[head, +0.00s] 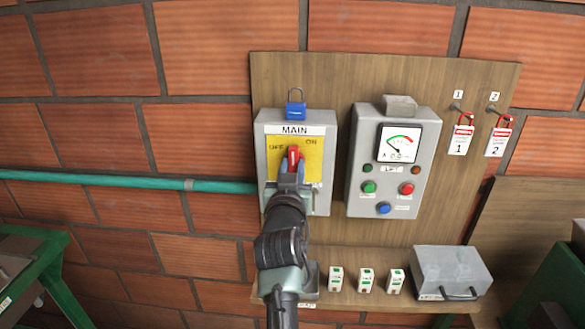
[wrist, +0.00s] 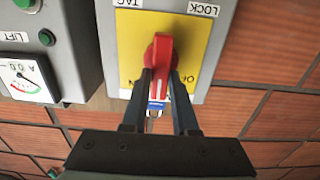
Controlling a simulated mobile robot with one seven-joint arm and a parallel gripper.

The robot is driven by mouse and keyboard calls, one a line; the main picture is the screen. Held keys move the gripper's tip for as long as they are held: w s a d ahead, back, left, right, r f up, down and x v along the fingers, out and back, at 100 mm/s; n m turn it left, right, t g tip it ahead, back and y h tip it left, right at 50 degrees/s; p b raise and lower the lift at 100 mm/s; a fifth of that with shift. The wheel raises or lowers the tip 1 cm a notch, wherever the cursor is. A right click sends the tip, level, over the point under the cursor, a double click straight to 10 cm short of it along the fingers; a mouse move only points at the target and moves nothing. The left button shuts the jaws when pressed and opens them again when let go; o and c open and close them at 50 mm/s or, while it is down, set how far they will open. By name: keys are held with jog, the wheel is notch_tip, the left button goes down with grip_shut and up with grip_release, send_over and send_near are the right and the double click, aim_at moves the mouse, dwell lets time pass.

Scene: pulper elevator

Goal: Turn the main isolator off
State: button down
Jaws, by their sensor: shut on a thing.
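The main isolator (head: 265,190) is a grey box with a "MAIN" label and a yellow plate (head: 308,168) marked OFF at left and ON at right. Its red handle (head: 293,153) stands about upright between the two words; its exact angle is hard to tell. My gripper (head: 292,166) is shut on the handle, a finger on either side. In the wrist view, which is upside down, the red handle (wrist: 162,52) with a white mark sits between my fingertips (wrist: 161,80). My gripper hides the lower part of the plate in the head view.
A blue padlock (head: 296,111) is at the isolator's top. A control box (head: 360,192) with a meter and buttons stands close at right. Red lock tags (head: 461,138) hang further right. A shelf below holds small boxes (head: 366,281) and a grey case (head: 452,270). A green pipe (head: 120,182) enters from left.

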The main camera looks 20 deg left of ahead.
jog(key=shift+n, duration=0.3)
jog(key=n+b, duration=0.1)
jog(key=n, duration=0.2)
jog(key=shift+a+f, duration=0.1)
jog(key=shift+a, duration=0.1)
jog(key=n, duration=0.2)
jog(key=n+b, duration=0.1)
jog(key=n, duration=0.2)
jog(key=shift+s+a+f, duration=0.1)
jog(key=shift+a, duration=0.1)
jog(key=n, duration=0.9)
jog(key=shift+s+a+f+p, duration=0.1)
jog(key=shift+a+f+p, duration=0.1)
jog(key=shift+f+p, duration=0.2)
jog(key=shift+n, duration=0.3)
jog(key=c, duration=0.7)
grip_release()
